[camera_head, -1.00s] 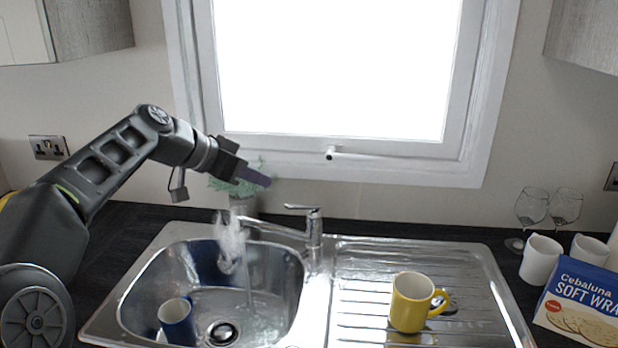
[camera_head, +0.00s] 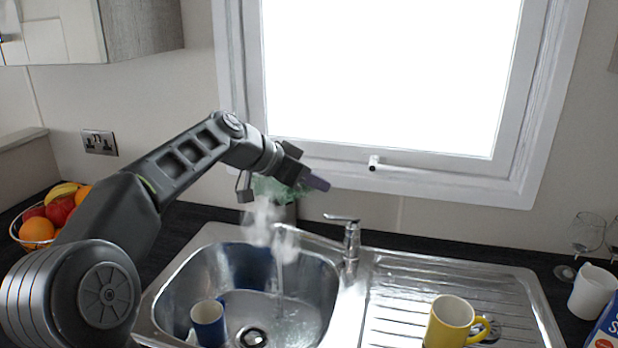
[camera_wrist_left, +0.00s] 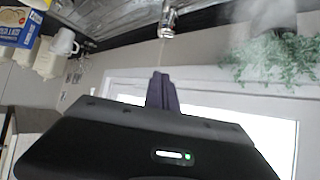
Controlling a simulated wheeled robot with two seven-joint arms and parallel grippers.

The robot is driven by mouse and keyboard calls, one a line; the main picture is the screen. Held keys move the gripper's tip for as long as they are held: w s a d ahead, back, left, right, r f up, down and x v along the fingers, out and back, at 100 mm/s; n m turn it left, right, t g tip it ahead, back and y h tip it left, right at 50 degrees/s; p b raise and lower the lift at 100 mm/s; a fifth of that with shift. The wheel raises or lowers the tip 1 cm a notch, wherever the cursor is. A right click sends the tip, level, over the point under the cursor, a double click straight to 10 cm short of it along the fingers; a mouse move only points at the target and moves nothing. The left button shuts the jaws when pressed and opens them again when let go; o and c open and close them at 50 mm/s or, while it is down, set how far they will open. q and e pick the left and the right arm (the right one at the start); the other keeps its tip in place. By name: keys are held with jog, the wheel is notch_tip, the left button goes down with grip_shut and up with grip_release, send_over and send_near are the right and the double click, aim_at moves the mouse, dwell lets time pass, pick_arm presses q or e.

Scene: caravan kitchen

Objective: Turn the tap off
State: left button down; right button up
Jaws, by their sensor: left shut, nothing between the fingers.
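The chrome tap (camera_head: 351,242) stands at the back of the sink, with its lever (camera_head: 341,217) on top pointing left. Water (camera_head: 280,278) runs from its spout into the bowl, and pale steam (camera_head: 264,222) rises around the spout. My left gripper (camera_head: 318,183) is shut and empty, its purple-grey fingers above and slightly left of the lever, apart from it in the picture. In the left wrist view the shut fingers (camera_wrist_left: 161,92) point toward the tap (camera_wrist_left: 169,18), with a gap between. My right gripper is not in view.
A blue mug (camera_head: 208,322) is in the sink bowl (camera_head: 176,296). A yellow mug (camera_head: 449,322) stands on the drainer (camera_head: 400,290). A green plant (camera_head: 270,188) is behind my left gripper, below the window. A fruit bowl (camera_head: 18,238) is at the left, glasses (camera_head: 586,232) at the right.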

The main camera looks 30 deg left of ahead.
aim_at(328, 215)
pick_arm(q)
jog(key=p+x, duration=0.1)
jog(key=x, duration=0.4)
jog(key=shift+w+d+f, duration=0.15)
jog(key=shift+w, duration=0.05)
jog(key=shift+s+a+f, duration=0.15)
jog(key=shift+s+f, duration=0.05)
jog(key=shift+f, duration=0.45)
jog(key=shift+s+a+f, duration=0.1)
jog(key=shift+s+f, duration=0.1)
jog(key=shift+f, duration=0.4)
jog(key=shift+s+a+f, duration=0.15)
jog(key=shift+s+f, duration=0.05)
jog(key=shift+f, duration=0.45)
jog(key=shift+f+b, duration=0.2)
jog(key=shift+b, duration=0.25)
jog(key=s+f+t+b, duration=0.1)
jog(key=b, duration=0.7)
jog(key=a+f+t+h+b, duration=0.1)
jog(key=b, duration=0.7)
jog(key=shift+s+f, duration=0.4)
jog(key=shift+f, duration=0.1)
jog(key=shift+s, duration=0.1)
